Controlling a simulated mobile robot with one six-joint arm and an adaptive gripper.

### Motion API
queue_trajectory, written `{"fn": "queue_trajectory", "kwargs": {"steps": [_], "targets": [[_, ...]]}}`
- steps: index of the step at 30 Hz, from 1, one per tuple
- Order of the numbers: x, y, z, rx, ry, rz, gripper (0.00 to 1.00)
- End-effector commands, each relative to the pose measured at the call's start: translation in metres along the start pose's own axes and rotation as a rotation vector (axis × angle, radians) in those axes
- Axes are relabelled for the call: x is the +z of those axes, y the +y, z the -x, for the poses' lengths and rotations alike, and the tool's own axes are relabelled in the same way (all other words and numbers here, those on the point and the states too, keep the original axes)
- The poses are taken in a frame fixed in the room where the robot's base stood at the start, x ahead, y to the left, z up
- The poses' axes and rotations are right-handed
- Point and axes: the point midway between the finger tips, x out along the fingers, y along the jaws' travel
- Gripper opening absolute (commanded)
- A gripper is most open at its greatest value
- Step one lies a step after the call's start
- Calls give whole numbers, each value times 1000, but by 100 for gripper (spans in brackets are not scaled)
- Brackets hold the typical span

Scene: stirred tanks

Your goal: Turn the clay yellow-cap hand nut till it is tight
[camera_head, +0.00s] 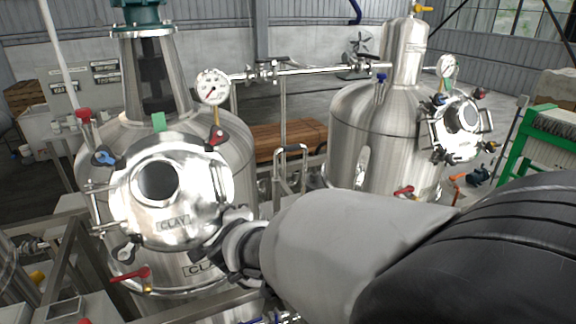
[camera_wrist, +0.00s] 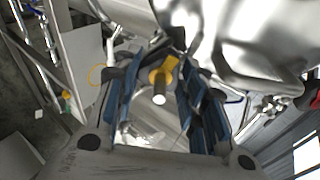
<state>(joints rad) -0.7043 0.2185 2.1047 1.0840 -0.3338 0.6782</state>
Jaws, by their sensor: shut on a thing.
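The clay tank's round steel manway lid (camera_head: 195,205) faces me at the left in the head view, with a CLAY plate below its window. The yellow-cap hand nut (camera_wrist: 158,76) shows between my blue finger pads in the wrist view, with a pale stud end in front of it. My gripper (camera_wrist: 160,95) is shut on this nut. In the head view my gripper (camera_head: 225,245) is at the lid's lower right edge and hides the nut. How tight the nut is, I cannot tell.
Other hand nuts sit round the lid: blue (camera_head: 105,158), green (camera_head: 159,122), red (camera_head: 217,137) and a dark one (camera_head: 125,250). A red-handled valve (camera_head: 132,274) is below. A gauge (camera_head: 212,87) stands above. A second tank (camera_head: 375,125) stands at the right.

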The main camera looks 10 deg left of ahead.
Motion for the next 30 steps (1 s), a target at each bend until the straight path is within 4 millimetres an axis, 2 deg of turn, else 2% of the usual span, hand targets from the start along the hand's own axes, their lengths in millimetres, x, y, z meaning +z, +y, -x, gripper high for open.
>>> {"fn": "queue_trajectory", "kwargs": {"steps": [12, 30], "targets": [[0, 0, 0, 41, 0, -243, 14], [0, 0, 0, 50, 1, -301, 14]]}}
